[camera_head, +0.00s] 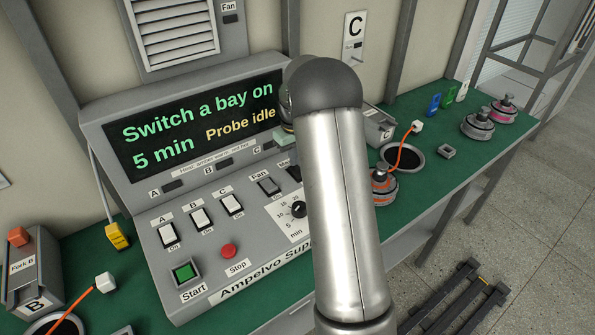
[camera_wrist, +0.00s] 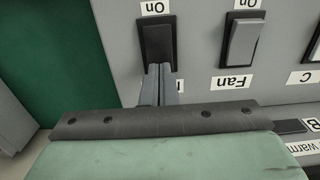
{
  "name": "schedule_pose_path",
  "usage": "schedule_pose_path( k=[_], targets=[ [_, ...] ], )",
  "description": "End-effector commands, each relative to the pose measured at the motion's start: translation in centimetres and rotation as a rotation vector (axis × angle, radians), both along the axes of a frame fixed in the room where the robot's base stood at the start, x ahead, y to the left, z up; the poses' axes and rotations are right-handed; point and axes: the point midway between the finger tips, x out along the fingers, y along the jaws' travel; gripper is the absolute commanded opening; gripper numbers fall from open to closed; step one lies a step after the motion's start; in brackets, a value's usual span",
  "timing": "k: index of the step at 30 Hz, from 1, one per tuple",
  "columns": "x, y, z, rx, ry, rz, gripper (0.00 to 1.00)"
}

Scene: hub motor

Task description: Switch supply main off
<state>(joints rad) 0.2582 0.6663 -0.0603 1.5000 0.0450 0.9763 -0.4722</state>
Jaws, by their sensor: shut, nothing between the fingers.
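The supply's Main switch is a dark rocker (camera_wrist: 157,40) in the wrist view, set in the grey panel with an "On" label at one end. The label at its other end is mostly covered by my fingers. My gripper (camera_wrist: 160,75) is shut and empty, its fingertips at that end of the rocker, touching or very close; I cannot tell which. The rocker's tilt is unclear. In the head view the Ampelvo supply (camera_head: 215,268) stands on the bench, and my arm hides my fingertips and most of the Main switch.
The Fan rocker (camera_wrist: 242,40) sits close beside the dark one. White A, B and C rockers, a dial (camera_head: 298,209), a red Stop button (camera_head: 229,251) and a green Start button (camera_head: 184,272) share the panel. The display (camera_head: 200,125) reads "Switch a bay on" and "Probe idle".

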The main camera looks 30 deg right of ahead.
Motion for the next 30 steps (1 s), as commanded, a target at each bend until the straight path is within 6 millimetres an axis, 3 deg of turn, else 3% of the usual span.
schedule_pose_path(
  k=[30],
  targets=[
    [0.0, 0.0, -1.4, 0.000, 0.001, 0.000, 0.00]
  ],
)
